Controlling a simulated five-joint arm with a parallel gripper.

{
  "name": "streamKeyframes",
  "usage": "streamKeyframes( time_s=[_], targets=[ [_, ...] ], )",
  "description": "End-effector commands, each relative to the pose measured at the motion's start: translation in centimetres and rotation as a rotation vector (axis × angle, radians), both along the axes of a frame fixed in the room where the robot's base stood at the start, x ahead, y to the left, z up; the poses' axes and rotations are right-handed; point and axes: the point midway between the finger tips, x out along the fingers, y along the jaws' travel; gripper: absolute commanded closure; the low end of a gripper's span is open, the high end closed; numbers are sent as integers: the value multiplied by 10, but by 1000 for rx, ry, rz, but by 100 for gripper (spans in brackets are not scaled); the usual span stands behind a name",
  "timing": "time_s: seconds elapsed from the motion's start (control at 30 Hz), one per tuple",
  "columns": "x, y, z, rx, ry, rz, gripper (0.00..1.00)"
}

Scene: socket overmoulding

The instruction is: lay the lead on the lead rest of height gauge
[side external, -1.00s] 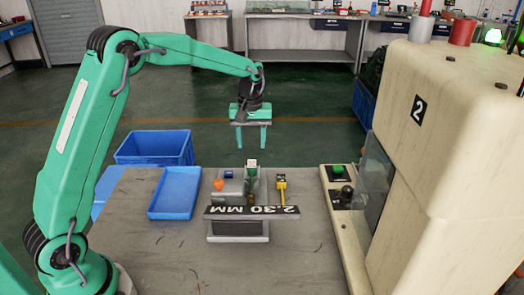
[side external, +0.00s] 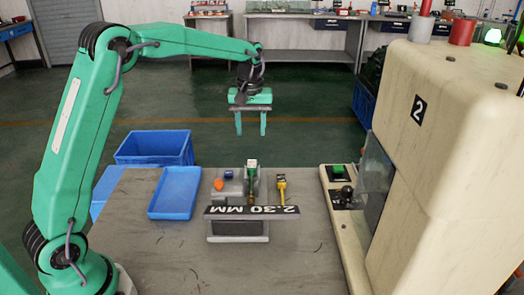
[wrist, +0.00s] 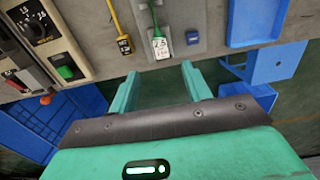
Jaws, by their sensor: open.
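The height gauge is a grey fixture (side external: 238,228) with a "2.30 MM" sign (side external: 250,210) across its front. A green lead (side external: 252,182) with a pale plug end lies along the gauge's grey base, its plug (wrist: 160,47) toward me in the wrist view. The sign hides part of the lead, and I cannot tell exactly how it seats on the rest. My gripper (side external: 250,131) is open and empty, raised and apart from the lead, beyond the plug end. Its two fingers also show in the wrist view (wrist: 158,72), with nothing between them.
A yellow-corded piece (side external: 281,190) lies right of the lead. A blue block (side external: 228,175) and an orange piece (side external: 218,184) sit left. A blue tray (side external: 175,193) and blue bin (side external: 153,149) stand farther left. The cream machine (side external: 450,150) stands right. The front table is clear.

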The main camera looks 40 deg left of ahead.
Motion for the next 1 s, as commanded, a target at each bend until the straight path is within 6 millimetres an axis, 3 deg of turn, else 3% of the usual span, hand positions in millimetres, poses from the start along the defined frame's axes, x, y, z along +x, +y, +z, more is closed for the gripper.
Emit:
streamKeyframes(
  time_s=[0.17,0.37,0.7,1.0],
  targets=[
    [-4,-1,5,1,-8,-12,52],
    [-22,-7,25,6,-44,-65,52],
    [-83,-22,69,27,-146,-230,52],
    [-145,-33,90,59,-238,-381,52]
  ],
)
